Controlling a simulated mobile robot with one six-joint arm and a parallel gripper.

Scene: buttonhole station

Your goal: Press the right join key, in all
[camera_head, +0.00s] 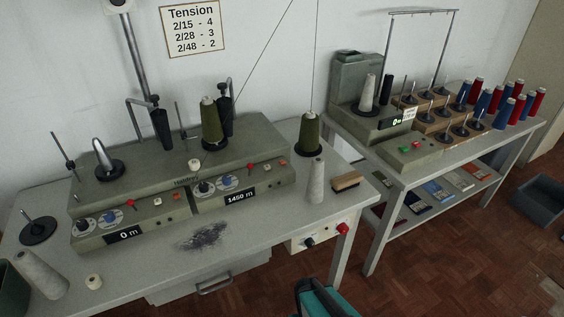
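A grey-green two-head winding machine (180,165) stands on the left table. Its left head has a display (124,234) reading "0 m", and its right head has a display (240,196) reading "1450 m". Any lettering by the buttons is too small to read, so I cannot tell which is the join key.
Olive cones (211,124) and (309,130), a grey cone (316,180), a brush (346,181) and a dark fluff patch (203,237) are on or at the left table. A second machine (408,149) stands right. A teal and black shape (325,299) shows at the bottom edge.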

